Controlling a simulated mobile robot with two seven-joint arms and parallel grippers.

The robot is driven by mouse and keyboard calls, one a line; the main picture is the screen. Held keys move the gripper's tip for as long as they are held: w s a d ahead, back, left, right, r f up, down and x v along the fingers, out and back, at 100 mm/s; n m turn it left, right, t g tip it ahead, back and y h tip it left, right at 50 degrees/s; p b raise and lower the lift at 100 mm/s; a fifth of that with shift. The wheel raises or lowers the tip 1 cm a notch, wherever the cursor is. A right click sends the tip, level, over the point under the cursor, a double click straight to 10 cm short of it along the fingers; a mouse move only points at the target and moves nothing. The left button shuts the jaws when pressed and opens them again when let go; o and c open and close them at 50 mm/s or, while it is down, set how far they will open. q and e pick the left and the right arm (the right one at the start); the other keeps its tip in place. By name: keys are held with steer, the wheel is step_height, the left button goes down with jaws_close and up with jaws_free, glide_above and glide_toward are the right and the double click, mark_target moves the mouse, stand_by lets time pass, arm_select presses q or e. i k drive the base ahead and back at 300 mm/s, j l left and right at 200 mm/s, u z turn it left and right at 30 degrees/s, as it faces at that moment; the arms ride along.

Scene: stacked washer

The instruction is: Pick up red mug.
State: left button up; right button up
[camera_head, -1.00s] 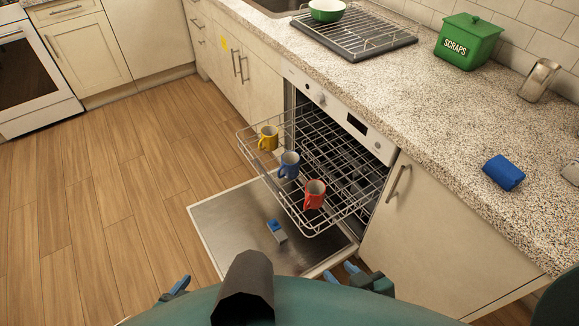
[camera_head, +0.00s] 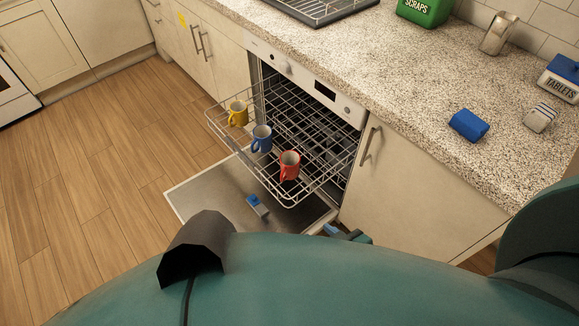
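The red mug (camera_head: 290,166) sits upright in the pulled-out upper rack (camera_head: 300,199) of the dishwasher, near the rack's front right corner. A blue mug (camera_head: 262,139) and a yellow mug (camera_head: 237,114) stand in a row to its left. My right gripper (camera_head: 338,231) shows only in part at the bottom, beyond my teal body, below and to the right of the red mug and apart from it. Whether its fingers are open is hidden.
The speckled counter (camera_head: 400,85) holds a blue sponge-like block (camera_head: 468,125), a tablets box (camera_head: 562,78) and a green scraps bin (camera_head: 425,10). Floor at left is clear.

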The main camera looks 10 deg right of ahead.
mark_target(290, 160)
steer(key=i+l+z, duration=0.15)
steer(key=z, duration=0.2)
steer(key=i+l+z, duration=0.1)
steer(key=z, duration=0.3)
steer(key=i+z, duration=0.2)
steer(key=z, duration=0.15)
